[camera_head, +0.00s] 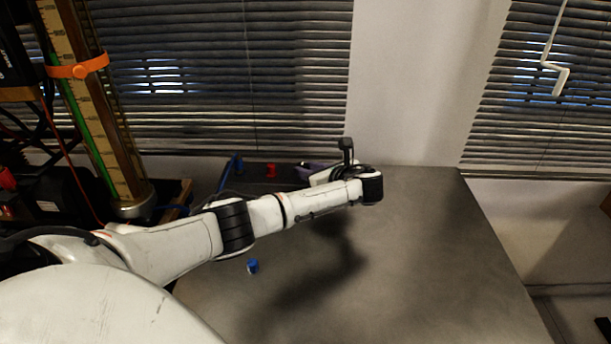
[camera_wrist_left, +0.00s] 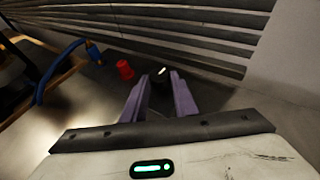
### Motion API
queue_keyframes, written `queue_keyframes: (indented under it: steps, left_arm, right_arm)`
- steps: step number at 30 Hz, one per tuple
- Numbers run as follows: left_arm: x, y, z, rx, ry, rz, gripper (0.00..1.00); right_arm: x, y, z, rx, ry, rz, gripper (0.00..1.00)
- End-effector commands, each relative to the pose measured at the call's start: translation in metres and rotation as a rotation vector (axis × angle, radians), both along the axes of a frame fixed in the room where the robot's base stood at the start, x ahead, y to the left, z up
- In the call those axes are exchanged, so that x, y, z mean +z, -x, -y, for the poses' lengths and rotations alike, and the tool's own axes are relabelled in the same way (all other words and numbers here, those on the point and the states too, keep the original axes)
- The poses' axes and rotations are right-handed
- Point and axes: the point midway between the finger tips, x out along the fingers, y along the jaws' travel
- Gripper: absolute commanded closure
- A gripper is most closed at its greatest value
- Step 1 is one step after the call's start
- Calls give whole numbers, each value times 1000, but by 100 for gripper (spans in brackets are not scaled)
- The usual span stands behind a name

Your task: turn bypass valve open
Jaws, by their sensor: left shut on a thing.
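My left gripper (camera_head: 310,167) reaches over the grey table to its far side, and its arm hides part of that area in the head view. In the left wrist view its two purple fingers (camera_wrist_left: 160,88) are shut on a black knob (camera_wrist_left: 161,74) with a short white mark on top, which lies slanted in the picture. I cannot read a label, so I cannot tell for sure that this knob is the bypass valve. A red knob (camera_wrist_left: 124,69) stands just left of the fingers, apart from them; it also shows in the head view (camera_head: 270,171).
A blue hose (camera_wrist_left: 55,68) with a blue fitting (camera_wrist_left: 93,51) is left of the red knob. A small blue piece (camera_head: 252,266) is on the table (camera_head: 430,250) near my arm. A tall gauge column (camera_head: 95,110) stands at left. The table's right side is clear.

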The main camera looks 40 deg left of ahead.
Motion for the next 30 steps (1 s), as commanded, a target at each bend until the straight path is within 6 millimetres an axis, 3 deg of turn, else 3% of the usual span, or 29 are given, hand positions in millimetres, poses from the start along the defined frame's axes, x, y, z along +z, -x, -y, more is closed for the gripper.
queue_keyframes:
  steps: [1,10,29,30]
  left_arm:
    - [-3,-2,1,27,-2,1,96]
    - [-1,-4,-1,139,-5,0,96]
    - [3,-5,-2,176,-7,4,96]
    - [3,-5,-2,176,-7,4,70]
  right_arm:
    - [-9,0,0,0,0,0,55]
    - [-25,0,0,0,0,0,55]
    - [-29,0,0,0,0,1,55]
    - [-29,0,0,0,0,1,55]
